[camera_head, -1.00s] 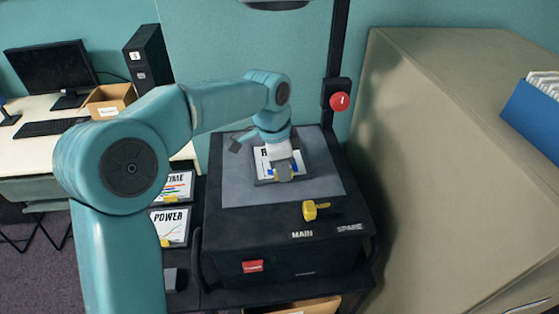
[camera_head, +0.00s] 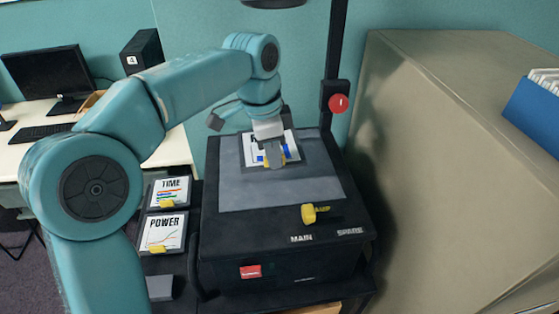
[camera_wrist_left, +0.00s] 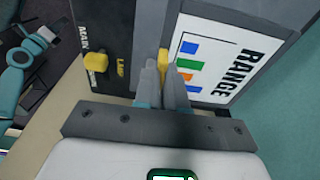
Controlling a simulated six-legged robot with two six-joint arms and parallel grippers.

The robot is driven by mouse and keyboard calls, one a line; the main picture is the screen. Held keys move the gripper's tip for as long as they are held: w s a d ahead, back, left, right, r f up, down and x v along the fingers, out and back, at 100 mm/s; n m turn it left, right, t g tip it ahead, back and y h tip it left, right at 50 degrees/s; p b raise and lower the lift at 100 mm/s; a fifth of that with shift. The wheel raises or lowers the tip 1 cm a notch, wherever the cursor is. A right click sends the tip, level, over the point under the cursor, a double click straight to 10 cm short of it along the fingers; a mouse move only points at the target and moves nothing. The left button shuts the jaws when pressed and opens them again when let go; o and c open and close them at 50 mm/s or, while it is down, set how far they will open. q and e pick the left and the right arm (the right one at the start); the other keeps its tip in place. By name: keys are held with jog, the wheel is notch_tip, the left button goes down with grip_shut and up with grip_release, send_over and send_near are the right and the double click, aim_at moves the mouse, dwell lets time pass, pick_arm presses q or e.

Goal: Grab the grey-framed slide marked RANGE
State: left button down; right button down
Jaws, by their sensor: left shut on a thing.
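The grey-framed slide marked RANGE (camera_head: 256,154) is over the far part of the projector's grey stage, its label partly hidden by my gripper in the head view. In the left wrist view the slide (camera_wrist_left: 232,57) shows its RANGE lettering and coloured squares. My left gripper (camera_head: 274,161) is shut on the slide's yellow tab (camera_wrist_left: 184,66) at its near edge. Its fingers (camera_wrist_left: 166,75) show in the wrist view. I cannot tell how far the slide is above the stage. My right gripper is not in view.
The projector (camera_head: 246,227) has a yellow LAMP knob (camera_head: 309,214) and an upright post with a red knob (camera_head: 339,103). Slides marked TIME (camera_head: 170,191) and POWER (camera_head: 164,231) lie to its left. A beige cabinet (camera_head: 440,160) stands close on the right.

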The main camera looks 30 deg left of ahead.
pick_arm(q)
jog(key=s+a+b, duration=0.2)
jog(key=s+b, duration=0.3)
jog(key=s, duration=1.2)
jog(key=shift+s+a, duration=0.25)
